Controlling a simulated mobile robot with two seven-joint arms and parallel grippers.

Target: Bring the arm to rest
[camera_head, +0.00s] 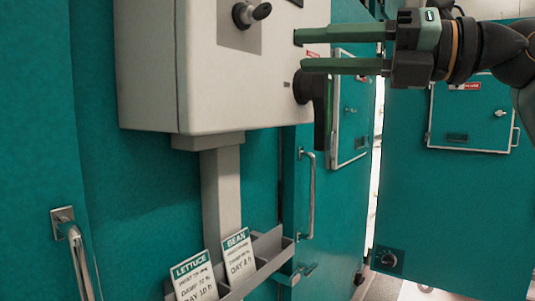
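My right gripper (299,51) comes in from the upper right. Its two long green fingers point left and stand apart, with nothing visible between them. The fingertips are at the right side of a white control box (150,80), close to a black handle (312,95) on that side. I cannot tell whether the fingers touch the box or the handle. My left gripper is not in the head view.
A grey post (220,185) carries the box. A grey rack (268,245) below holds a LETTUCE card (194,278) and a BEAN card (240,258). Teal chamber doors have metal handles (311,195) (76,255). A hatched door (450,200) stands at right, beside a narrow bright gap.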

